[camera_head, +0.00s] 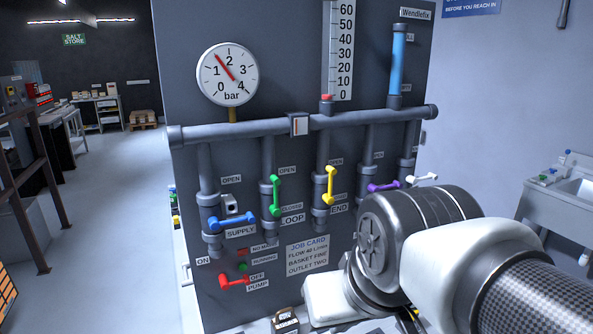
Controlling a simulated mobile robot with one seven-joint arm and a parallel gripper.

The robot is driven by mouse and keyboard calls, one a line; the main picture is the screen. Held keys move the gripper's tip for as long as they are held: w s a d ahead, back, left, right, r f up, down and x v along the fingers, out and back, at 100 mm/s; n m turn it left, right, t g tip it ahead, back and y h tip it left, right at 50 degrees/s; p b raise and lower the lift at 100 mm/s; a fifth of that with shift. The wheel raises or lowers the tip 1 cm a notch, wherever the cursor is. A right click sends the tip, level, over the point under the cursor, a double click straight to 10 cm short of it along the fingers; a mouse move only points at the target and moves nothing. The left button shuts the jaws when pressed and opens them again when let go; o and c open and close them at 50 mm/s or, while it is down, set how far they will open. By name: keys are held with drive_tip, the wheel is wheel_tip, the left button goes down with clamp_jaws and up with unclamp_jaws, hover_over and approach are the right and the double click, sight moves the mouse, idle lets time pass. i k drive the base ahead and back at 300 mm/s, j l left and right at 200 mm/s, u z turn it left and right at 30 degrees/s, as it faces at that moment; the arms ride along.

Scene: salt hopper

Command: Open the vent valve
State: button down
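The grey panel (200,160) carries a row of pipes with lever valves. No vent label can be read; labels under the two right-hand valves are hidden by my arm. The purple lever (384,187) and the white lever (421,178) both lie roughly level, across their pipes. The blue SUPPLY lever (232,221) is also level. The green LOOP lever (275,195) and the yellow END lever (331,185) stand upright along their pipes. My arm fills the lower right, in front of the panel. My gripper's fingers cannot be made out.
A round gauge (228,74) reads between 1 and 2 bar. A red pump lever (234,281) is low on the panel beside a job card (308,254). A sink (570,205) stands at right. The floor (110,240) left of the panel is clear.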

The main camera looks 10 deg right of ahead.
sight(413, 180)
drive_tip(key=l+z, duration=0.1)
drive_tip(key=z, duration=0.65)
drive_tip(key=i+j+z, duration=0.1)
drive_tip(key=z, duration=0.25)
drive_tip(key=i+l+u, duration=0.2)
drive_tip(key=l, duration=0.15)
drive_tip(key=i+l+u, duration=0.2)
drive_tip(key=l, duration=0.15)
drive_tip(key=l+u, duration=0.2)
drive_tip(key=l, duration=0.15)
drive_tip(key=i+l+u, duration=0.2)
drive_tip(key=l, duration=0.25)
drive_tip(key=k+j, duration=0.05)
